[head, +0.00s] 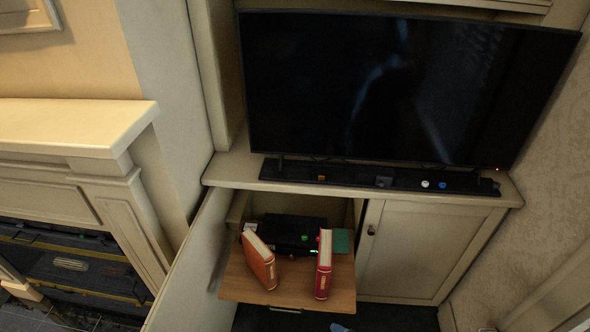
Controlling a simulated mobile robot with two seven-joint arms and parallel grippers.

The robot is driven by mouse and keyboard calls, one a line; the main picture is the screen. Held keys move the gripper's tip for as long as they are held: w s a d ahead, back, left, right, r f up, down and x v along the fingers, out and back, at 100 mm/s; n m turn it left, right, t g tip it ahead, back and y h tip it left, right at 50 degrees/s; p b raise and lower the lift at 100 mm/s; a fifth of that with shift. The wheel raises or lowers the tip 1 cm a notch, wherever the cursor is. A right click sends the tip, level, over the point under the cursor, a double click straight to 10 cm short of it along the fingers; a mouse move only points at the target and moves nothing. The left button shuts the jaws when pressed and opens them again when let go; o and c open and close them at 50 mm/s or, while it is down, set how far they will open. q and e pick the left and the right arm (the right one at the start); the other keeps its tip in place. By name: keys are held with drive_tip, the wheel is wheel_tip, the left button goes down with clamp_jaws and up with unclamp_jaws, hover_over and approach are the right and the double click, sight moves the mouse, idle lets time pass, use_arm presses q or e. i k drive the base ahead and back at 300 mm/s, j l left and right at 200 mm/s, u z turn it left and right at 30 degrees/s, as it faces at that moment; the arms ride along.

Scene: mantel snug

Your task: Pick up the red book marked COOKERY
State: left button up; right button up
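A red book (324,266) stands upright near the front right of a wooden pull-out shelf (290,292) in the open cabinet. Its spine faces me and carries small light lettering that is too small to read. An orange-brown book (259,259) stands to its left on the same shelf, turned at an angle, with its pale page edges showing. The two books are apart. Neither of my grippers is in view.
A black box (292,233) and a green item (342,241) sit behind the books. The cabinet's left door (190,270) stands open; its right door (425,248) is shut. A television (390,85) and a dark bar (380,177) with small items are above. A fireplace (70,190) is at left.

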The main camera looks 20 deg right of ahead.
sight(324, 256)
drive_tip(key=z, duration=1)
